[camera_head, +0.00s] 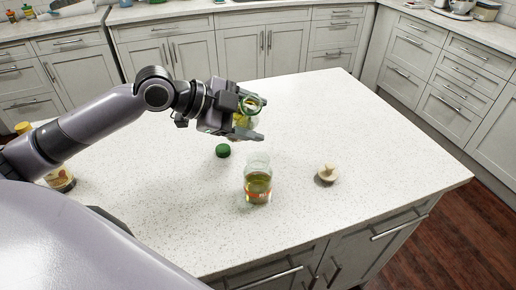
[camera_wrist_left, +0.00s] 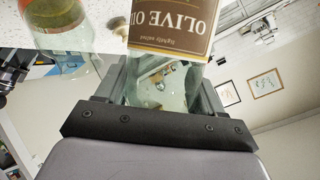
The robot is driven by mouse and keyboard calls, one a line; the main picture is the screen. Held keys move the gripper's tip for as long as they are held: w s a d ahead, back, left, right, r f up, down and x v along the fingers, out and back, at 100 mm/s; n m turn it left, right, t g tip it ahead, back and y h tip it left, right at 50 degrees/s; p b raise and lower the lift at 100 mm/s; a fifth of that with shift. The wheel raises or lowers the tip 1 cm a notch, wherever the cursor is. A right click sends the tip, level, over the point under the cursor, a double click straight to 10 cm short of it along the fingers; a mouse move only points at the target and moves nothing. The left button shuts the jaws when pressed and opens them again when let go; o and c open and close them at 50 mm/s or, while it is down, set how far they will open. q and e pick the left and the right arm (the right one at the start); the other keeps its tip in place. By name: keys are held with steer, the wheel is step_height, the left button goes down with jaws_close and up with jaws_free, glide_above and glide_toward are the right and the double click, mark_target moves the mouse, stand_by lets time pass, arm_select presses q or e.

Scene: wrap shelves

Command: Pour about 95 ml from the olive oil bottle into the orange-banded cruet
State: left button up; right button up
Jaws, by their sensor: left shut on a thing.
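My left gripper (camera_head: 250,120) is shut on the olive oil bottle (camera_head: 243,121), held above the counter just behind the cruet. In the left wrist view the bottle (camera_wrist_left: 172,38) shows a brown and cream "OLIVE OIL" label, upside down in the picture, with clear glass between the fingers. Its exact tilt is hard to tell. The orange-banded cruet (camera_head: 258,186) stands upright on the counter with yellow-green oil in it; it also shows at the upper left of the left wrist view (camera_wrist_left: 62,28). No stream of oil is visible. My right gripper is out of view.
A green cap (camera_head: 223,150) lies left of the cruet. A pale stopper (camera_head: 327,173) lies to its right. The speckled island counter (camera_head: 350,120) is clear at the right.

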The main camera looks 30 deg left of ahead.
arm_select(q)
steer(key=shift+w+a+f+n+g+h, duration=0.15)
steer(key=shift+f+n+g+h, duration=0.1)
steer(key=shift+f+n+h, duration=0.15)
steer(key=shift+w+a+f+n+g+h, duration=0.1)
steer(key=shift+f+n+g+h, duration=0.2)
steer(key=shift+f+n, duration=0.1)
steer(key=shift+w+a+f+n+g+h+b, duration=0.1)
steer(key=shift+f+n+g+h+b, duration=0.15)
steer(key=shift+f+n+h+b, duration=0.3)
steer(key=shift+w+a+f+n+g+h+b, duration=0.1)
steer(key=shift+f+n+g+h+b, duration=0.2)
steer(key=shift+f+b, duration=0.3)
steer(key=shift+r+n+h, duration=0.1)
steer(key=shift+n+h, duration=0.35)
steer(key=shift+n, duration=0.1)
